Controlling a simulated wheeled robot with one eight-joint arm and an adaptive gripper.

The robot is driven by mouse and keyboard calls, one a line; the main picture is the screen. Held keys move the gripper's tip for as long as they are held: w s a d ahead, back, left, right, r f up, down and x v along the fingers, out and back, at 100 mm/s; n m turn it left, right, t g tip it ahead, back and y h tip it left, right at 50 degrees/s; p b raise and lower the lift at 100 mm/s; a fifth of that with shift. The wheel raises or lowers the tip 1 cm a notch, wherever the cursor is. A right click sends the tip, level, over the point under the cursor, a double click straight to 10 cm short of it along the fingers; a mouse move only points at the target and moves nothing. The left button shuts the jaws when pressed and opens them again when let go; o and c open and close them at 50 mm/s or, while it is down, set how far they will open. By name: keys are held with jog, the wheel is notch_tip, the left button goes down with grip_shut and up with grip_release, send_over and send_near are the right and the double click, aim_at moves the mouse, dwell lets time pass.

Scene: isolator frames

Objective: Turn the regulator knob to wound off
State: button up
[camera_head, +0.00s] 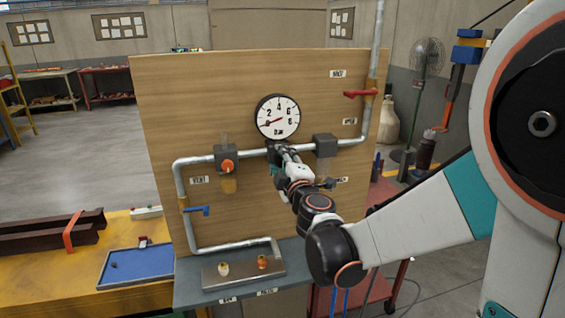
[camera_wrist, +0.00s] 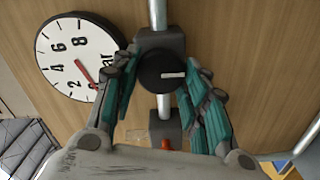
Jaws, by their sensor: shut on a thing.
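The regulator knob (camera_wrist: 160,72) is black with a white line and sits on a grey block on the pipe. In the wrist view the white line lies nearly level and points right. My gripper (camera_wrist: 164,75) has its teal-padded fingers on both sides of the knob and is shut on it. In the head view my gripper (camera_head: 280,160) is at the pipe just below the gauge, and hides the knob. The round white gauge (camera_head: 278,117) has a red needle pointing lower left, below the 2. The gauge also shows in the wrist view (camera_wrist: 75,52).
An orange knob (camera_head: 228,166) sits on a block left of my gripper; another grey block (camera_head: 325,146) is to its right. A red lever (camera_head: 360,93) and a blue lever (camera_head: 196,211) are on the pipes. A metal tray (camera_head: 222,281) stands below the wooden panel (camera_head: 180,100).

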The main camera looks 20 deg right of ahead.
jog(key=o, duration=1)
jog(key=shift+s, duration=0.1)
jog(key=s, duration=1.2)
